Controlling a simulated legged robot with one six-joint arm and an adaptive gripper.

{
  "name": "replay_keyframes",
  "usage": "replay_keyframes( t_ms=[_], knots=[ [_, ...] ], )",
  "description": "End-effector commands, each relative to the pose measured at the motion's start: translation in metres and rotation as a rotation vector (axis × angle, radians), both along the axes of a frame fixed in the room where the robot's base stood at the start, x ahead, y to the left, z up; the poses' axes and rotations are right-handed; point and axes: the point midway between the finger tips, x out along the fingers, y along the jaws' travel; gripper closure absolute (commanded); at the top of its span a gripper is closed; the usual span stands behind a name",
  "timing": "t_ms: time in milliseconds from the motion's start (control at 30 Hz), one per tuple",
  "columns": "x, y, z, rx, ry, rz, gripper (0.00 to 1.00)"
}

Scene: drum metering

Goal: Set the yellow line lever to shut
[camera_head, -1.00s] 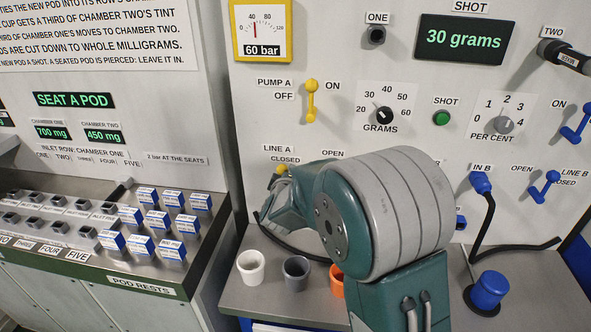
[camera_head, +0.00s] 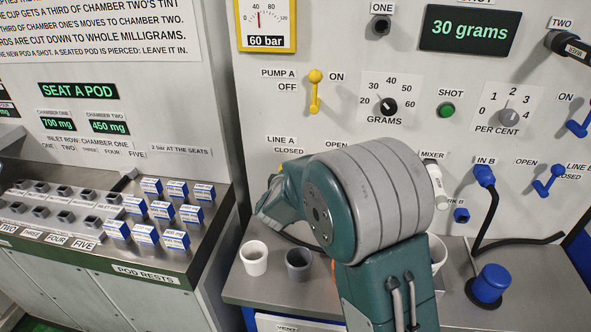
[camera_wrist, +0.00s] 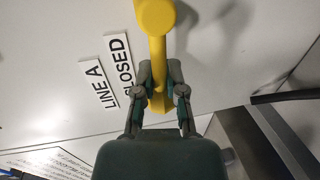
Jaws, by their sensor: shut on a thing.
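The yellow line A lever (camera_wrist: 157,45) fills the top middle of the wrist view, with a rounded yellow end at the top. My gripper (camera_wrist: 160,72) is shut on its shaft, one finger on each side. The LINE A label (camera_wrist: 98,85) and the CLOSED label (camera_wrist: 121,64) lie just left of the lever in that view. In the head view my arm hides nearly all of this lever and the gripper's fingertips. The lever's exact setting is hard to tell.
Yellow pump A lever (camera_head: 315,90) stands above on the panel. Blue line B lever (camera_head: 546,181) is at right. A white cup (camera_head: 254,258) and grey cup (camera_head: 298,264) stand on the shelf below my arm. Pods (camera_head: 163,210) rest on the left bench.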

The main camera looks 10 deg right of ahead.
Motion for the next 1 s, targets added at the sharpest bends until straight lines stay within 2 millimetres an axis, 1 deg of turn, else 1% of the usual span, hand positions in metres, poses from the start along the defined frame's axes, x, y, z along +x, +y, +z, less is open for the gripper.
replay_keyframes(
  t_ms=[33, 167, 200, 233, 267, 400, 600, 700, 767, 833, 1000],
  knots=[
    [0.002, 0.011, 0.000, -0.003, 0.001, 0.025, 1.00],
    [0.002, 0.011, 0.000, -0.003, 0.002, 0.025, 1.00],
    [0.002, 0.011, 0.000, -0.003, 0.002, 0.025, 0.67],
    [0.002, 0.011, 0.000, -0.003, 0.002, 0.025, 0.54],
    [0.002, 0.011, 0.000, -0.003, 0.002, 0.025, 0.49],
    [0.002, 0.009, 0.000, -0.002, 0.001, 0.024, 0.49],
    [0.001, 0.002, 0.000, 0.004, 0.002, 0.018, 0.49],
    [-0.003, 0.001, 0.001, 0.006, 0.002, 0.016, 0.49],
    [-0.009, 0.003, 0.002, 0.007, 0.002, 0.017, 0.49],
    [-0.019, 0.007, 0.005, 0.006, 0.001, 0.017, 0.49],
    [-0.052, 0.025, 0.011, 0.001, 0.001, 0.021, 0.49]
  ],
)
